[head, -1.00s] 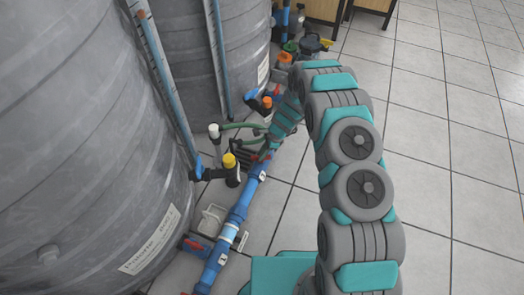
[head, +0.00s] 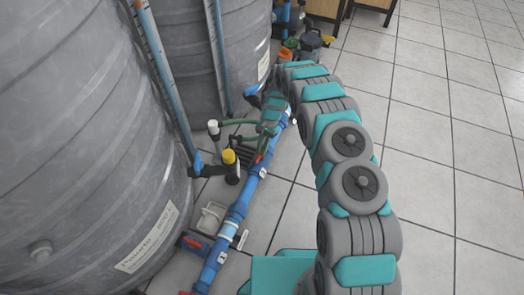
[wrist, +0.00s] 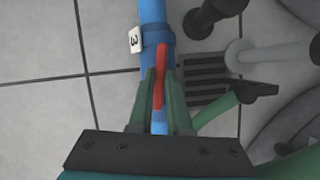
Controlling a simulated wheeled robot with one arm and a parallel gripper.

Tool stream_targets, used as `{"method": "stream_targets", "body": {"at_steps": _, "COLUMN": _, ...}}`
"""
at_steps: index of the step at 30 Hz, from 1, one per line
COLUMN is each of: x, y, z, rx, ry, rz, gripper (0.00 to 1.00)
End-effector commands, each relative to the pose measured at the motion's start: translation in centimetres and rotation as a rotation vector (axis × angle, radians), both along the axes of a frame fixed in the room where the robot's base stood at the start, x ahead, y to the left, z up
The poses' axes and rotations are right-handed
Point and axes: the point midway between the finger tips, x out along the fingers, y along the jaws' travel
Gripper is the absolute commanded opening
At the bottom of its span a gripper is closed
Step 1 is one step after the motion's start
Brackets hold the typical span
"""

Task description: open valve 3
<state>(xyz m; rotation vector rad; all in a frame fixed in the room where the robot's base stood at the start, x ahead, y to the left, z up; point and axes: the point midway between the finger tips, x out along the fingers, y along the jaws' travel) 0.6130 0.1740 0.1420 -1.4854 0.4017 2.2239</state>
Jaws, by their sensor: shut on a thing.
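The blue pipe (wrist: 152,12) runs up the wrist view and carries a white tag marked 3 (wrist: 135,40). The red handle of valve 3 (wrist: 160,62) lies over the pipe, roughly in line with it and slightly tilted. My gripper (wrist: 159,80) is shut on this red handle, with one green finger on each side. The handle's near end is partly hidden between the fingers. In the head view my gripper (head: 266,132) is low over the blue pipe (head: 240,205), and the handle there is small and partly hidden.
Large grey tanks (head: 90,130) stand on the left. A yellow-capped fitting (head: 229,157) and a green hose (head: 238,122) are close to the gripper. Tiled floor (head: 440,150) on the right is clear.

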Motion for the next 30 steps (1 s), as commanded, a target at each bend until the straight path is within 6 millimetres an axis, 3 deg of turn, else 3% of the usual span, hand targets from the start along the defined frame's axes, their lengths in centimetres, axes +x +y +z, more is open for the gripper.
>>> {"method": "stream_targets", "body": {"at_steps": 12, "x": -0.01, "y": 0.03, "z": -0.06, "rx": -0.001, "ry": 0.002, "rz": 0.175, "gripper": 0.00}}
{"method": "stream_targets", "body": {"at_steps": 28, "x": -0.02, "y": 0.04, "z": -0.01, "rx": -0.001, "ry": 0.002, "rz": 0.197, "gripper": 0.00}}
{"method": "stream_targets", "body": {"at_steps": 29, "x": -0.03, "y": 0.03, "z": -0.01, "rx": -0.001, "ry": 0.002, "rz": 0.196, "gripper": 0.18}}
{"method": "stream_targets", "body": {"at_steps": 30, "x": -0.01, "y": 0.03, "z": -0.01, "rx": -0.001, "ry": 0.002, "rz": 0.196, "gripper": 0.23}}
